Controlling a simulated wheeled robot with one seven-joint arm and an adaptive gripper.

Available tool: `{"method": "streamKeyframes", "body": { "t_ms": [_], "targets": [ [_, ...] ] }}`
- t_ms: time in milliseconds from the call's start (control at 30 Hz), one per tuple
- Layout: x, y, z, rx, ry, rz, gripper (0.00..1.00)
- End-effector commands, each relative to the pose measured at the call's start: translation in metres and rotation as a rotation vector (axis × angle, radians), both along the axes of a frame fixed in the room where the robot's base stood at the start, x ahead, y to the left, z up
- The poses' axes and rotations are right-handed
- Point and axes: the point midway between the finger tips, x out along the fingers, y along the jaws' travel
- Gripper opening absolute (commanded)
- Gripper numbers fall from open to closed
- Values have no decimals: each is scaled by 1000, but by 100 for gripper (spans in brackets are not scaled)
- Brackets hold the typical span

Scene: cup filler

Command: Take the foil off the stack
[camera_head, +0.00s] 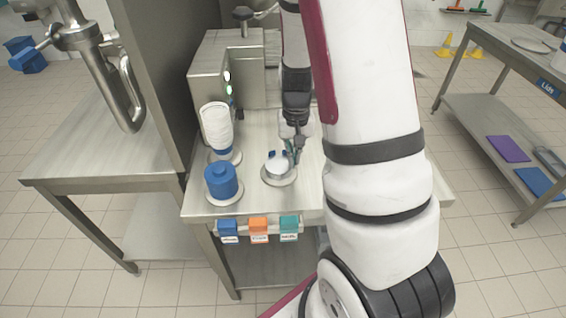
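My gripper (297,146) points down over the table, just right of a small white-topped round piece with dark blue parts (277,163). That piece stands on a pale round base (279,179). The fingertips are small and dark here, and I cannot tell whether they touch it or hold anything. A tall white stack, apparently of cups (216,125), stands upright further back on the left on its own round base. I cannot make out a separate foil for certain. A blue cylinder (221,181) stands on a round base at the front left.
A steel machine (228,75) stands at the back of the steel table (256,207). A shelved table (500,85) stands at right. My arm hides the table's right part.

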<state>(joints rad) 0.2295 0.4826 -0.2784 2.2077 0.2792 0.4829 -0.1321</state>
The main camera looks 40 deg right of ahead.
Motion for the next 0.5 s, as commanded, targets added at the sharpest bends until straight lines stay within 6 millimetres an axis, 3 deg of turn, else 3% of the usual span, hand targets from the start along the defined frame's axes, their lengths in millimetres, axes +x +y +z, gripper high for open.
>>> {"method": "streamKeyframes", "body": {
  "t_ms": [267,500],
  "targets": [
    [0,0,2,-1,-1,0,0],
    [1,0,24,-1,-4,2,0]
  ]
}}
